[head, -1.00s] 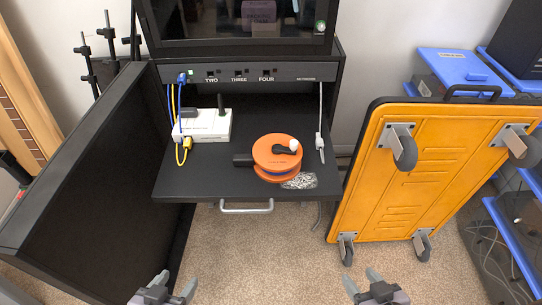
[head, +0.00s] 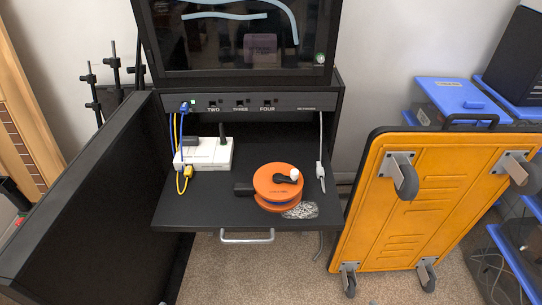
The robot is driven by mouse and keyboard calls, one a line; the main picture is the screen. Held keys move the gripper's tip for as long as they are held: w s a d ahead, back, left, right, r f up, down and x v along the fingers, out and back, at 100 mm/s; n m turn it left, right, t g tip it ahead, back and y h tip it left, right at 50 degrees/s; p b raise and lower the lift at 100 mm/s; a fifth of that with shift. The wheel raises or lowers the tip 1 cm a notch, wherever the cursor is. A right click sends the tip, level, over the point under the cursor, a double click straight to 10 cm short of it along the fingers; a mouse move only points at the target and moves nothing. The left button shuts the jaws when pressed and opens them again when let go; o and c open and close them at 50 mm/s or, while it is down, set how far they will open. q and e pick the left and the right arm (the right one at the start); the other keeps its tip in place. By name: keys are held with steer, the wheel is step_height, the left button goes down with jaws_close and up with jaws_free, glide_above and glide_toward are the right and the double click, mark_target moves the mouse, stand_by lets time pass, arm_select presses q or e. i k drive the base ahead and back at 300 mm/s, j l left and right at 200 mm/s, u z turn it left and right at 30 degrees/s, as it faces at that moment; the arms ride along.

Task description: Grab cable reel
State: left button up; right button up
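The orange cable reel (head: 272,194) lies flat on the right part of the black pull-out shelf (head: 205,212) under the monitor. A small black and white piece (head: 289,176) rests on its top. A small black block (head: 243,188) touches or sits close to its left side. A clear bag of small bits (head: 300,210) lies at its front right. Neither of my grippers shows in the head view now.
A white box (head: 208,155) with blue and yellow cables stands at the shelf's left. A white cable (head: 321,160) hangs at the right. A black panel (head: 85,190) stands left and an orange wheeled platform (head: 425,220) leans at right. The shelf's front middle is clear.

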mark_target(271, 196)
steer(key=i+l+z, duration=0.15)
steer(key=l, duration=0.25)
steer(key=i+l+z, duration=0.15)
steer(key=l, duration=0.25)
steer(key=i+l+z, duration=0.15)
steer(key=l, duration=0.2)
